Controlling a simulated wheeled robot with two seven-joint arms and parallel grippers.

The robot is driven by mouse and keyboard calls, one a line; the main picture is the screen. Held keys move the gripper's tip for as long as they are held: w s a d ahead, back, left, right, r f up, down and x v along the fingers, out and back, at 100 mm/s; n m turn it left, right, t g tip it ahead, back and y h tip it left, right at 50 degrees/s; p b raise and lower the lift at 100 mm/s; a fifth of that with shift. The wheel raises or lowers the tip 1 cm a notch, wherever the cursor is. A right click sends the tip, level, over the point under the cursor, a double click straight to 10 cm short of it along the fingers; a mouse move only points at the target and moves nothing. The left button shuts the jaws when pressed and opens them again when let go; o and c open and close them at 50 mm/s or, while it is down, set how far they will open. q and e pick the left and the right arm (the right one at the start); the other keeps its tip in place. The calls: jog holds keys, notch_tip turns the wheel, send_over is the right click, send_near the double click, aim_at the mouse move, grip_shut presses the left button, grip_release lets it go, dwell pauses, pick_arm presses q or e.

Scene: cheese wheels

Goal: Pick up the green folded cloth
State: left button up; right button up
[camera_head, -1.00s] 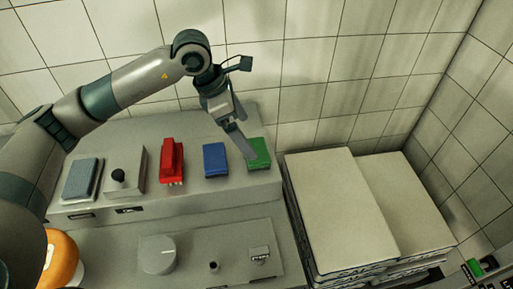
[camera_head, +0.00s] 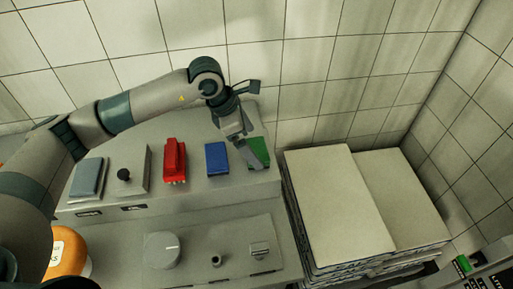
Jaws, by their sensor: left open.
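The green folded cloth (camera_head: 259,150) lies at the right end of the grey raised shelf, beside the blue folded cloth (camera_head: 216,158). My left gripper (camera_head: 246,155) is open and points down at the green cloth. Its fingers overlap the cloth's left part in the picture and hide some of it. I cannot tell whether they touch it. My right gripper is not in view.
A red brush (camera_head: 174,160), a black-knobbed block (camera_head: 125,175) and a grey-blue pad (camera_head: 88,178) stand left along the shelf (camera_head: 190,195). Stacked pale slabs (camera_head: 335,210) rise close on the right. A tiled wall (camera_head: 310,60) is behind. An orange and white round thing (camera_head: 68,254) is lower left.

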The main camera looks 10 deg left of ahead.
pick_arm(q)
jog(key=shift+p+x, duration=0.35)
jog(key=shift+x, duration=0.75)
jog(key=c, duration=1.1)
